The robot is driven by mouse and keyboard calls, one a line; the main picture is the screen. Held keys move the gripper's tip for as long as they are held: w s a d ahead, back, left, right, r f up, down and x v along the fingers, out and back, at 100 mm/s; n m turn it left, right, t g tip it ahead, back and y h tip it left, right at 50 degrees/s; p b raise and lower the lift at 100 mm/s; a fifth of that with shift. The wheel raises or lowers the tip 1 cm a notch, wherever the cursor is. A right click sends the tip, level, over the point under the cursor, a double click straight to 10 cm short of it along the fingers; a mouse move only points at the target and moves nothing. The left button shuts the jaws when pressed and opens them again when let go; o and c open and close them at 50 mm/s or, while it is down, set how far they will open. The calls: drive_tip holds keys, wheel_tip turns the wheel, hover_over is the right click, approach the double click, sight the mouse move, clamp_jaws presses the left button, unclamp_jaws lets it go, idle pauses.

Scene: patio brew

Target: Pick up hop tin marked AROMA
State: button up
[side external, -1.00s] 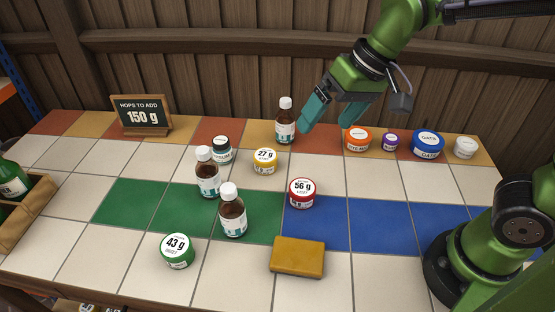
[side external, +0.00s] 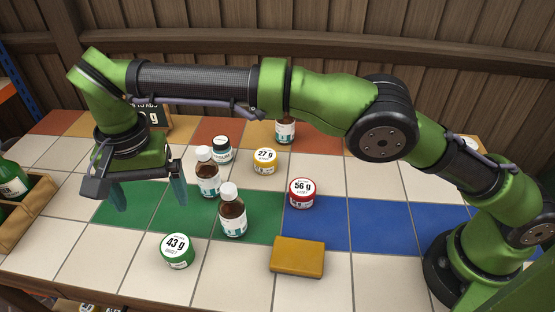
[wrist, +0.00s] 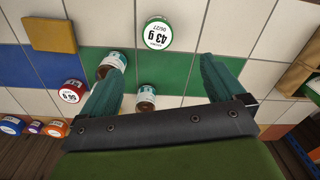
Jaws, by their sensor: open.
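Several round tins stand on the tiled table; I cannot read AROMA on any of them. A green tin reading 43 g (side external: 177,251) stands at the front left; it also shows in the wrist view (wrist: 157,33), beyond the fingertips. A yellow tin reading 27 g (side external: 265,161) and a dark teal-lidded tin (side external: 222,150) stand farther back. A red tin reading 56 g (side external: 302,193) stands in the middle and in the wrist view (wrist: 71,91). My gripper (side external: 148,200) is open and empty, above the green tiles, left of the bottles. It spans the wrist view (wrist: 163,66).
Brown bottles stand near my gripper, at the middle (side external: 207,173) and front (side external: 232,210); another (side external: 285,127) stands at the back. A yellow sponge-like block (side external: 297,257) lies at the front. A wooden crate (side external: 33,213) stands at left. My arm hides most back-right containers.

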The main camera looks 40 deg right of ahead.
drive_tip(key=f, duration=0.1)
hover_over(175, 245)
drive_tip(key=f, duration=0.9)
drive_tip(key=shift+s+a+f, duration=0.1)
drive_tip(key=shift+s+f, duration=0.15)
drive_tip(key=shift+f, duration=0.15)
drive_tip(key=f, duration=0.6)
drive_tip(key=shift+w+f, duration=0.2)
drive_tip(key=shift+w, duration=0.05)
drive_tip(key=c, duration=1.1)
